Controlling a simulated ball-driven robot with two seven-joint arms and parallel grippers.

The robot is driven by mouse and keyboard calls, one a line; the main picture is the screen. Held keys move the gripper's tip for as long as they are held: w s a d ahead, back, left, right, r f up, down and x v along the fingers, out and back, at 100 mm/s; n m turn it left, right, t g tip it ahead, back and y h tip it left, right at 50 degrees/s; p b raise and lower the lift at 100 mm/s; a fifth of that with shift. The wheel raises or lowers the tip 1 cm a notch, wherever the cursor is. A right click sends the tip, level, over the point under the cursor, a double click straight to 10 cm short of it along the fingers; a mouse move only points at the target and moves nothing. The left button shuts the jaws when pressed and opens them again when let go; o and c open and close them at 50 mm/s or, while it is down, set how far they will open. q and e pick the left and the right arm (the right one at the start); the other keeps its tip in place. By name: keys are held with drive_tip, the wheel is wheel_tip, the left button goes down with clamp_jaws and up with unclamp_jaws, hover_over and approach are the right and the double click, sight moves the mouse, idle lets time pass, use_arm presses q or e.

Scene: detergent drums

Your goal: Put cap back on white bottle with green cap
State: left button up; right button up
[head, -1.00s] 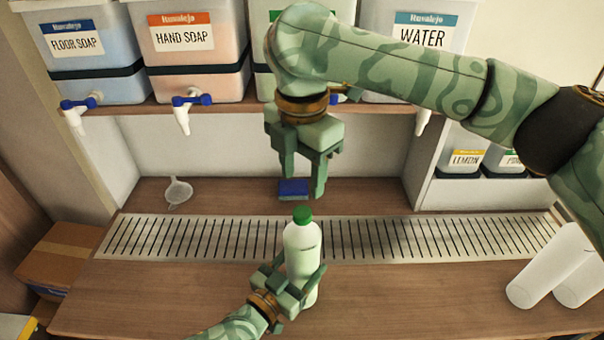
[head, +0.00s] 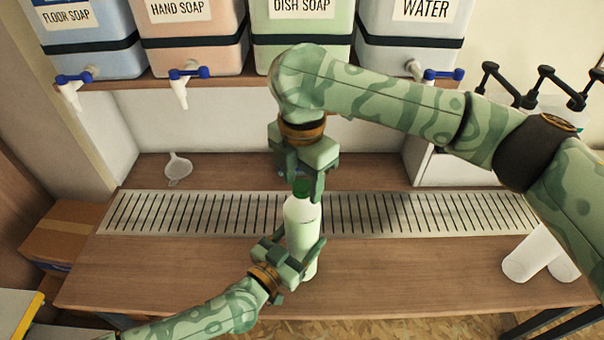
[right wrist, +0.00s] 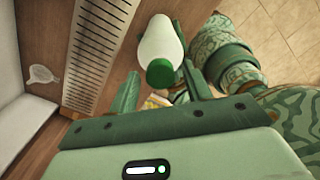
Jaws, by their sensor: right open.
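The white bottle (head: 301,222) stands upright above the front of the counter, its pale green contents showing through. Its green cap (head: 301,187) sits on top of the neck; I cannot tell how tightly. My left gripper (head: 302,262) is shut around the bottle's lower body. My right gripper (head: 305,190) is open and points down, with its fingers on either side of the cap. In the right wrist view the green cap (right wrist: 160,73) lies between the two spread fingers, with the bottle (right wrist: 160,38) beyond it. Contact with the cap is not visible.
A metal drain grate (head: 400,212) runs across the wooden counter (head: 170,275). A small white funnel (head: 178,166) lies at the back left. Soap drums with taps stand on the shelf above, including the dish soap drum (head: 303,55).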

drive_tip(key=c, duration=1)
drive_tip(key=shift+c, duration=0.2)
drive_tip(key=o, duration=1.2)
drive_tip(key=shift+c, duration=0.2)
wheel_tip(320, 180, up, 12)
use_arm(q)
drive_tip(key=o, duration=2)
drive_tip(key=shift+c, duration=0.2)
